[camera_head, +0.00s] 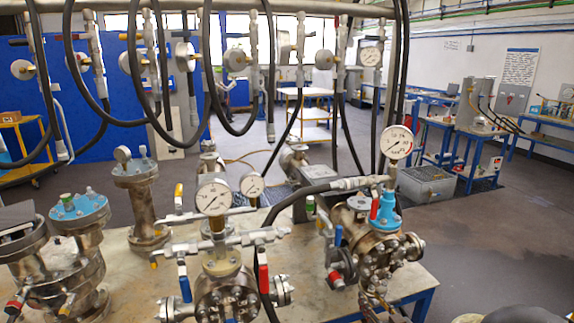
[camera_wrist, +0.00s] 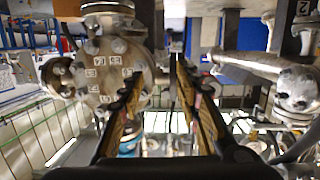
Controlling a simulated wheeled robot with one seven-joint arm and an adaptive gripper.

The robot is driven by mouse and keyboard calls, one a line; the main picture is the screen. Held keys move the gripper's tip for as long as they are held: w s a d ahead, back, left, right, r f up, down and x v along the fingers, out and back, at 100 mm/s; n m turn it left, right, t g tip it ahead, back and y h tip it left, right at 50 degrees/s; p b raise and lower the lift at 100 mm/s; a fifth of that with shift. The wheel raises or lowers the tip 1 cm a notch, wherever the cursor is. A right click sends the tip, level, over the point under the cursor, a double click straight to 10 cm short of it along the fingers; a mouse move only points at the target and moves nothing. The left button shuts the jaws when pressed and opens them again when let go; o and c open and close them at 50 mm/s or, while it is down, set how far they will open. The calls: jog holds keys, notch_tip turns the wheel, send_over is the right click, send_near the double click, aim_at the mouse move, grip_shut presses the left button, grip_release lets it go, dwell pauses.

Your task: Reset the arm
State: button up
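In the wrist view my gripper (camera_wrist: 157,82) reaches forward with its two dark fingers apart and nothing between them. A metal flanged vessel (camera_wrist: 95,72) with bolts and small labels is close by on the left, partly behind the left finger. I cannot tell whether the finger touches it. Another bolted flange on a pipe (camera_wrist: 297,88) is at the right. In the head view the gripper cannot be made out. A dark rounded shape at the lower right edge may be part of my arm.
A table (camera_head: 122,262) holds several flanged vessels, including a blue-topped one (camera_head: 80,208) and one with a large gauge (camera_head: 212,196). Black hoses (camera_head: 278,150) hang from an overhead pipe frame. Open floor (camera_head: 480,235) lies at the right, before a grey crate (camera_head: 426,186).

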jog(key=s+d+f+m+g+h, duration=0.2)
jog(key=s+d+f+g+h, duration=0.2)
jog(key=s+d+g, duration=0.1)
jog(key=s+r+m+g+h, duration=0.1)
jog(key=s+r+g, duration=0.15)
jog(key=s, duration=0.35)
jog(key=s+r+g, duration=0.1)
jog(key=s+g, duration=0.2)
jog(key=s, duration=0.4)
jog(key=s+a+r+g, duration=0.1)
jog(key=s+a+r, duration=0.25)
jog(key=s, duration=0.25)
jog(key=s+a+r+g+y+p, duration=0.1)
jog(key=s+a+r, duration=0.2)
jog(key=s+r, duration=0.15)
jog(key=s+a+r, duration=0.3)
jog(key=s+r, duration=0.1)
jog(key=s, duration=0.3)
jog(key=s+a+r+t+y, duration=0.1)
jog(key=a+r+t, duration=0.1)
jog(key=r, duration=0.6)
jog(key=shift+a+n+p, duration=0.3)
jog(key=shift+a+p, duration=0.15)
jog(key=shift+a, duration=0.45)
jog(key=shift+s+r+t, duration=0.1)
jog(key=shift+t, duration=0.15)
jog(key=shift+c, duration=0.5)
